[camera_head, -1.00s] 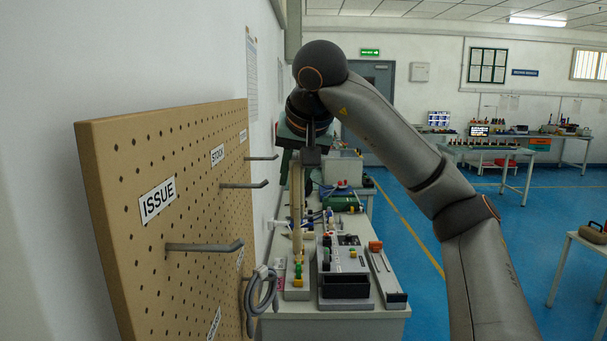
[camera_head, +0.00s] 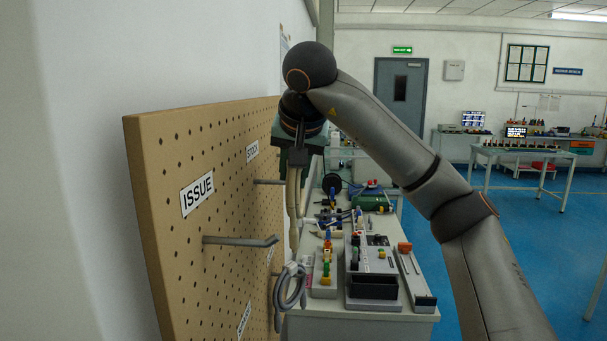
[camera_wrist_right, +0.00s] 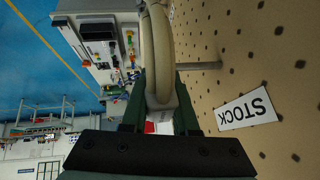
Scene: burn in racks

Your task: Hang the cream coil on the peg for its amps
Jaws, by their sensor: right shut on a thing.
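The cream coil (camera_head: 292,205) hangs from my right gripper (camera_head: 298,163) beside the far edge of the pegboard (camera_head: 160,215). It also shows large in the right wrist view (camera_wrist_right: 158,45), with the gripper (camera_wrist_right: 160,115) shut on it. A grey peg (camera_head: 268,182) below the STOCK label (camera_head: 252,150) points towards the coil. In the wrist view this peg (camera_wrist_right: 205,66) runs beside the coil; I cannot tell whether they touch. A longer peg (camera_head: 240,241) sits below the ISSUE label (camera_head: 197,194). My left gripper is not in view.
A grey coil (camera_head: 290,290) hangs at a lower peg on the board. A bench (camera_head: 330,325) with test gear and a black-fronted box (camera_head: 372,288) stands right of the board. Blue floor (camera_head: 520,240) lies open farther right.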

